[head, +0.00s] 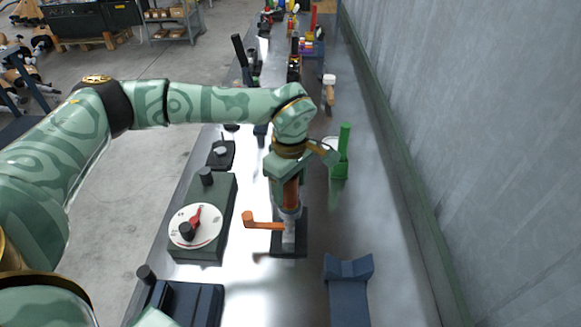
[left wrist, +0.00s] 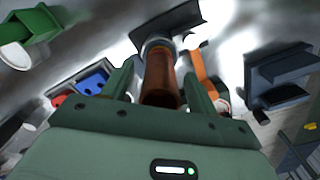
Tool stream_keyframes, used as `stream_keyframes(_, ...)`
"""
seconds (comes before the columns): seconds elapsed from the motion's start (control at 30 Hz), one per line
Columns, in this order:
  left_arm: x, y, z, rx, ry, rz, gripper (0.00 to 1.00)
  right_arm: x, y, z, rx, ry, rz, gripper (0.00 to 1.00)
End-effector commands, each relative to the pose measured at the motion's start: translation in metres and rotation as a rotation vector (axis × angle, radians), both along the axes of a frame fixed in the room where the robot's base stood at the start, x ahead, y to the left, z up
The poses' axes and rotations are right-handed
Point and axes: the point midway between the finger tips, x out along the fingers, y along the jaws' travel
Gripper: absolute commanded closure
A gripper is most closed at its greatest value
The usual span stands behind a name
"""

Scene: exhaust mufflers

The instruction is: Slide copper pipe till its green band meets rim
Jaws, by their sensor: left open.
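The copper pipe (head: 291,192) stands about upright in a grey metal socket (head: 290,226) on a dark base. In the left wrist view the copper pipe (left wrist: 160,78) runs away from me to a pale collar at its far end. My left gripper (head: 288,182) is above the socket. In the left wrist view its open fingers (left wrist: 161,86) stand on either side of the pipe, with gaps showing. I cannot make out the green band or how it sits against the rim. My right gripper is not in view.
An orange lever (head: 262,226) sticks out left of the socket. A dial box (head: 203,244) stands to the left. A green upright post (head: 344,145) stands behind right, and a blue cradle (head: 348,285) in front right. Bare metal bench lies to the right, beside the wall.

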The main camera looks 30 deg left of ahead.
Motion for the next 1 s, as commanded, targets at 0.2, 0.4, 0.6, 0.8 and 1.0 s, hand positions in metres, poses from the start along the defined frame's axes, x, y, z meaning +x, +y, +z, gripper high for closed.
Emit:
stream_keyframes(0.2,0.0001,0.0000,-0.0127,0.000,0.000,0.000,0.41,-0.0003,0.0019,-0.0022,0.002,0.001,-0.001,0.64)
stream_keyframes(0.4,0.0001,0.0000,-0.0128,0.000,-0.001,0.000,0.41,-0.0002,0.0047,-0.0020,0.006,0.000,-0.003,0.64)
stream_keyframes(0.6,0.0001,0.0000,-0.0127,0.000,-0.001,0.000,0.88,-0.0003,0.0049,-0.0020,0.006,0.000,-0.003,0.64)
stream_keyframes(0.8,0.0000,0.0000,-0.0119,0.000,-0.001,0.000,0.94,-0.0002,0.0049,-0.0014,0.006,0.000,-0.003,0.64)
stream_keyframes(1.0,0.0002,0.0001,-0.0059,0.001,-0.002,0.001,0.94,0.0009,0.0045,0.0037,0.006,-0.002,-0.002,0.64)
